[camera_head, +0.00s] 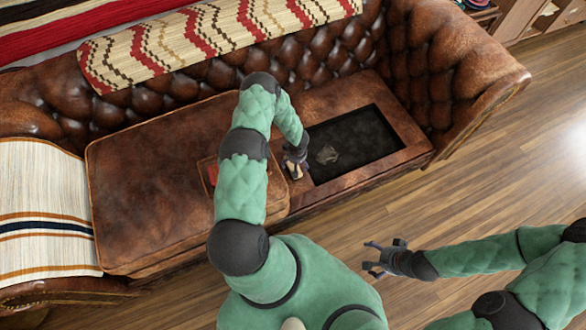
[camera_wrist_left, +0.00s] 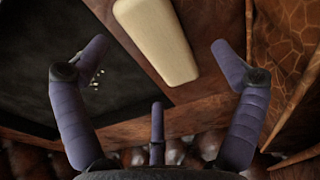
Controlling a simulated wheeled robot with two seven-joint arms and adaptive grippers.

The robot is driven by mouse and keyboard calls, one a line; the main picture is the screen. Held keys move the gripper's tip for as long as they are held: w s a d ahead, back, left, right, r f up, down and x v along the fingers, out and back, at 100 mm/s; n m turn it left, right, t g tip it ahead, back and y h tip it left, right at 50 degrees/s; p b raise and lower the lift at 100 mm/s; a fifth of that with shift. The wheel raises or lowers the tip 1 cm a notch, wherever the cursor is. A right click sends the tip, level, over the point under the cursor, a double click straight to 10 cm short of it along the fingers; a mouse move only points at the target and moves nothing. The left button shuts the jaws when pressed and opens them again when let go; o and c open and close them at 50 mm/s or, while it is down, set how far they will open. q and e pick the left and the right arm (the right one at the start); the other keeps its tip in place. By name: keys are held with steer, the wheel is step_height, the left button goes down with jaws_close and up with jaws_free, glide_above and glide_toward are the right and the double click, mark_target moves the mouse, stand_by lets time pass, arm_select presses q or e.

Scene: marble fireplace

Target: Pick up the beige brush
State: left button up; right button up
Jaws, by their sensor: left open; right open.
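The beige brush (camera_wrist_left: 157,40) shows in the left wrist view as a pale, smooth, rounded block on the brown leather surface, beside a dark recessed panel. In the head view a small beige part of it (camera_head: 296,171) shows below my left gripper (camera_head: 293,162); the rest is hidden by the gripper. In the left wrist view my left gripper (camera_wrist_left: 157,70) has its purple-grey fingers spread wide, with the brush ahead between the side fingers and no visible contact. My right gripper (camera_head: 376,259) is open and empty over the wooden floor, in front of the sofa.
The brown leather sofa (camera_head: 150,180) has a dark recessed panel (camera_head: 370,140) with a crumpled grey thing (camera_head: 327,154) on it. A small red thing (camera_head: 213,175) lies partly behind my left arm. Striped blankets (camera_head: 45,200) cover parts of the sofa. Wooden floor (camera_head: 480,180) at right is clear.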

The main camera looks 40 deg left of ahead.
arm_select(q)
steer(key=f+b, duration=0.1)
steer(key=f, duration=0.1)
steer(key=f+b, duration=0.2)
steer(key=f, duration=0.1)
steer(key=shift+w+a, duration=0.15)
steer(key=shift+w, duration=0.05)
steer(key=shift+c, duration=0.6)
steer(key=c, duration=1.2)
